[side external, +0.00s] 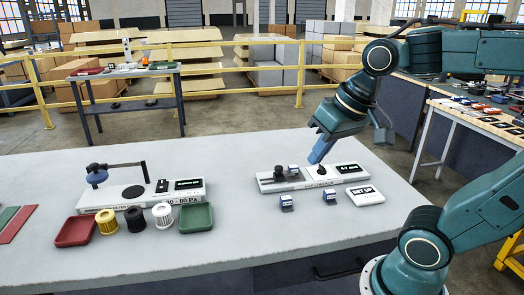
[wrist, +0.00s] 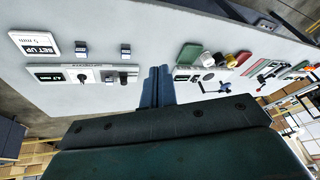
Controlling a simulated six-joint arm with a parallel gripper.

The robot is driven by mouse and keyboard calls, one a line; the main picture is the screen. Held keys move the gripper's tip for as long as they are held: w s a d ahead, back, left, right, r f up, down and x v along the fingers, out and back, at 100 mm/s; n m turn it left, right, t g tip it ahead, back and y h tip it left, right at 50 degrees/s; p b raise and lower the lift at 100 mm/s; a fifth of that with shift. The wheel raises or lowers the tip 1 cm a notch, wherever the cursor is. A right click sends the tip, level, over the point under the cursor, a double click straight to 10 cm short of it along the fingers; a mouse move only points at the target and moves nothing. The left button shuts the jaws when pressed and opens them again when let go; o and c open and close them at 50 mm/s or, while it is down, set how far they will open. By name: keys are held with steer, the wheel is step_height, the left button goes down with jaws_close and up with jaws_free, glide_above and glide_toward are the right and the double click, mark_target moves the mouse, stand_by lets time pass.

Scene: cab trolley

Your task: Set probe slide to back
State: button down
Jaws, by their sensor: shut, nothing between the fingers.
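The grey-white instrument (side external: 306,183) lies on the bench below my gripper. I cannot tell for sure which part is the probe slide. The instrument also shows in the wrist view (wrist: 52,76), with the dark knobbed part (wrist: 123,77) towards its right end. My gripper (side external: 317,157) is shut and empty, tilted down, close above the black lever in the side view; contact is unclear. In the wrist view its fingers (wrist: 157,78) appear right of the instrument.
Two small blue-and-white blocks (side external: 287,202) (side external: 329,196) and a SET UP card (side external: 365,195) lie in front of the instrument. At left stands another instrument (side external: 128,212), with spools, a red tray (side external: 76,232) and a green tray (side external: 196,219). The bench between is clear.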

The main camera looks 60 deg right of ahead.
steer(key=w+d+f+m+g+y, duration=0.1)
steer(key=w+d+f+m+g, duration=0.1)
steer(key=w+d+m, duration=1.05)
steer(key=d+f+m, duration=0.3)
steer(key=d, duration=0.3)
steer(key=d+f+m+y, duration=0.1)
steer(key=d+f+m, duration=0.2)
steer(key=d, duration=0.3)
steer(key=w+d+f+m+y, duration=0.1)
steer(key=d+f+m, duration=0.2)
steer(key=d+m, duration=0.2)
steer(key=shift+d+f, duration=0.25)
steer(key=shift+d, duration=0.85)
steer(key=shift+a+f, duration=0.1)
steer(key=shift+f, duration=0.05)
glide_toward(283, 175)
steer(key=d+f, duration=0.1)
steer(key=s+f, duration=0.1)
steer(key=f, duration=0.1)
steer(key=d+f, duration=0.1)
steer(key=shift+s+d+f, duration=0.25)
steer(key=shift+d, duration=0.1)
steer(key=shift+w+a+f, duration=0.15)
steer(key=shift+w+a, duration=1.25)
steer(key=shift+w, duration=0.1)
